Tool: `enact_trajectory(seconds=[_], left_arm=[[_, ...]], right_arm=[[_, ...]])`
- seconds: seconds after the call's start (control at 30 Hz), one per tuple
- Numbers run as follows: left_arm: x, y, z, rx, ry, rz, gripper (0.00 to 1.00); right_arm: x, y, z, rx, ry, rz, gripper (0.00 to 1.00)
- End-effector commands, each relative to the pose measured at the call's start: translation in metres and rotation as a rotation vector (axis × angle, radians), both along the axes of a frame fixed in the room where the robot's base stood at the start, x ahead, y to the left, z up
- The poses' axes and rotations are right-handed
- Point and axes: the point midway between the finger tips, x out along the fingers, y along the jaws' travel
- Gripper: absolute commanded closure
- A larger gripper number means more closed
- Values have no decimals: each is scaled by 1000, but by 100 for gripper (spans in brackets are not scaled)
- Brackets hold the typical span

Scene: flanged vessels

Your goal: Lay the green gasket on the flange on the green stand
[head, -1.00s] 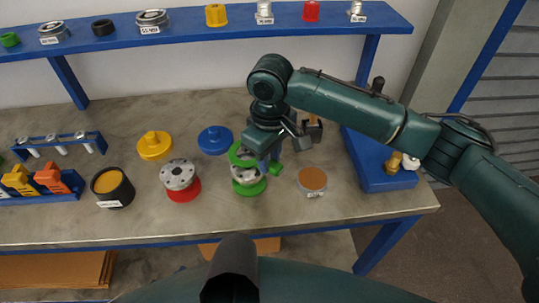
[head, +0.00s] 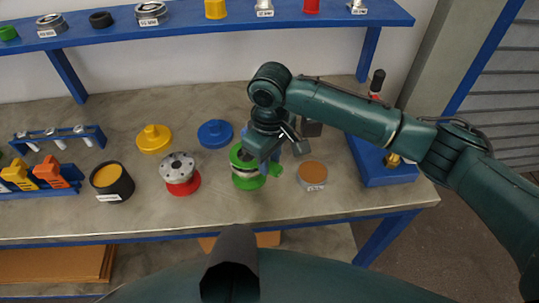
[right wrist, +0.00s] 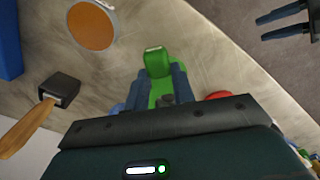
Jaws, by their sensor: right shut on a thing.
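The green gasket (head: 239,156) is a flat ring with a tab. My right gripper (head: 266,160) is shut on it, above the green stand. In the right wrist view the green tab (right wrist: 158,63) shows between the two blue fingers (right wrist: 162,85). The grey flange (head: 246,174) is mostly covered by the gasket and gripper; a strip of it shows. The green stand (head: 248,184) is under it on the bench. I cannot tell whether the gasket touches the flange. My left gripper (right wrist: 283,22) shows at the right wrist view's upper right, fingers apart and empty.
A grey flange on a red stand (head: 180,187) is to the left. Blue (head: 214,134) and yellow (head: 154,138) flanged pieces stand behind. An orange-topped disc (head: 312,174) is close on the right. A black cup (head: 112,183) and a blue bin (head: 382,162) stand further out.

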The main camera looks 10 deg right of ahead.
Motion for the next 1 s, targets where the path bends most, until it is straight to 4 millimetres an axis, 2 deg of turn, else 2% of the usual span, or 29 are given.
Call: enact_trajectory(seconds=[0.47,0.5,0.8,1.0], left_arm=[[0,0,-3,0,1,0,67],[0,0,-2,0,1,0,67],[0,0,-2,0,1,0,67],[0,0,-2,0,0,0,67]], right_arm=[[0,0,-15,0,1,0,98],[0,0,-15,1,1,0,74],[0,0,-14,0,0,0,50],[0,0,-14,0,0,0,50]])
